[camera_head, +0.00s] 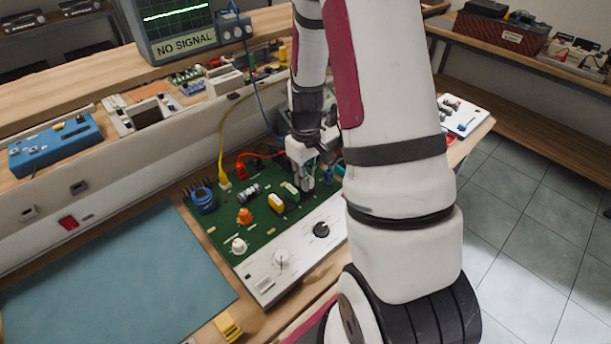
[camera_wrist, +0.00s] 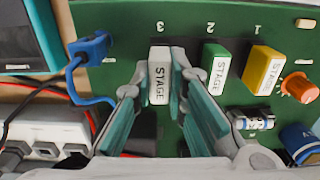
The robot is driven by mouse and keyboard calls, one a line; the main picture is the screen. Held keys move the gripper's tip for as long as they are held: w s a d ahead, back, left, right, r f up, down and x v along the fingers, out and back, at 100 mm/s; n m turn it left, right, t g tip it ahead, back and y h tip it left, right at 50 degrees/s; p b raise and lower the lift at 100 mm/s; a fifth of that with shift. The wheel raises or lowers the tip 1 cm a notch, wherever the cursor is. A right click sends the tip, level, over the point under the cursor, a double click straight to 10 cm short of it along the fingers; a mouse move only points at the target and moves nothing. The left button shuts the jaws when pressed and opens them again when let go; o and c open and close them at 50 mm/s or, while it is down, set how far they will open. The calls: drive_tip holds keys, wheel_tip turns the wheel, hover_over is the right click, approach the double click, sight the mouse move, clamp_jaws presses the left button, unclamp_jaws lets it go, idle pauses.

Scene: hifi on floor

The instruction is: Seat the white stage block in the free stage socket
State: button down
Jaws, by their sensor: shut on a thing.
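The white stage block (camera_wrist: 159,82), its face marked STAGE, is between the two fingers of my gripper (camera_wrist: 161,68) in the wrist view. My gripper is shut on it. The block is at the spot marked 3 on the green board (camera_wrist: 135,16); its lower end is hidden, so I cannot tell whether it is in the socket or just above it. The green stage block (camera_wrist: 215,72) stands at mark 2 and the yellow stage block (camera_wrist: 263,72) at mark 1. In the head view my gripper (camera_head: 304,178) is over the board's right back part, with the white block largely hidden.
A blue plug with a cable (camera_wrist: 90,48) is close beside the white block in the wrist view. An orange knob (camera_head: 244,216) and blue coil (camera_head: 203,200) stand on the board. A blue-grey mat (camera_head: 120,275) lies clear at left.

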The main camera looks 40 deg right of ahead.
drive_tip(key=shift+f+b, duration=0.3)
drive_tip(key=shift+f, duration=0.3)
idle(0.6)
drive_tip(key=c, duration=1.5)
unclamp_jaws()
drive_tip(key=shift+r, duration=0.1)
wheel_tip(320, 180, up, 11)
drive_tip(key=shift+r, duration=0.4)
